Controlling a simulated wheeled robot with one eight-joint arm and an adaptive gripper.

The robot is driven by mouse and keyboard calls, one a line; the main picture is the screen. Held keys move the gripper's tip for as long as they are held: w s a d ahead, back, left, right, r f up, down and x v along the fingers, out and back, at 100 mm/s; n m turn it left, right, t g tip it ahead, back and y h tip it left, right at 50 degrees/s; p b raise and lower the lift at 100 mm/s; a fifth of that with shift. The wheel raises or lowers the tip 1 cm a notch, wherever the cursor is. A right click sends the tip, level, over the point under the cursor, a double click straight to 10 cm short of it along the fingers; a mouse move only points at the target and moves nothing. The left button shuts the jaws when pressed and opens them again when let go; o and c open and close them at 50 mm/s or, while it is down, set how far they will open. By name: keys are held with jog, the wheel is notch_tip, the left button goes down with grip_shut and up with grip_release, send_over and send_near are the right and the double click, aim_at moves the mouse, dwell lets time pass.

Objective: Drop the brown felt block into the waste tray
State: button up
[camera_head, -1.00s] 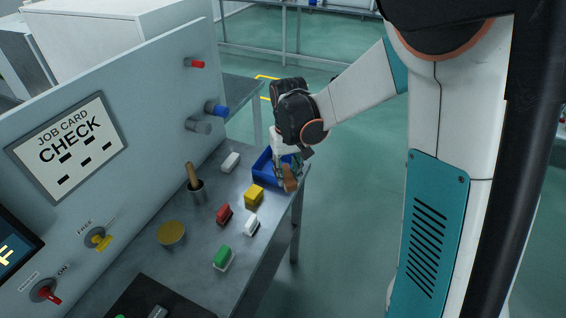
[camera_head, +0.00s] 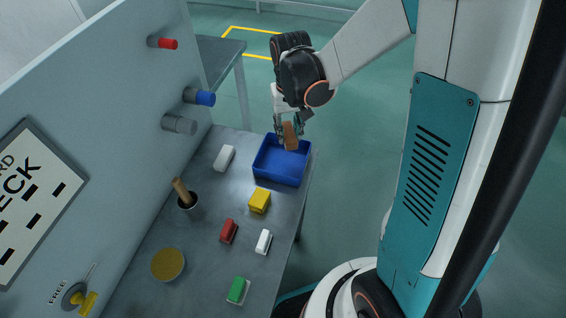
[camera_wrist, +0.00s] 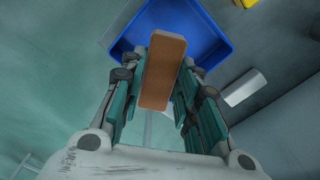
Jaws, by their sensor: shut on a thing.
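The brown felt block (camera_head: 290,136) is held upright in my gripper (camera_head: 289,128), above the far part of the blue tray (camera_head: 282,180). In the wrist view the brown block (camera_wrist: 163,72) sits between the two teal fingers of my gripper (camera_wrist: 160,90), which press its sides. The blue tray (camera_wrist: 214,52) shows behind the block in the wrist view. The part of the tray floor that I can see looks empty. The block hides some of the tray.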

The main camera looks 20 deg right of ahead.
jog(key=shift+f+b, duration=0.35)
jog(key=shift+f, duration=0.45)
jog(key=shift+s, duration=0.1)
jog(key=o, duration=1.1)
jog(key=shift+o, duration=0.2)
jog(key=shift+r, duration=0.15)
notch_tip(320, 180, up, 12)
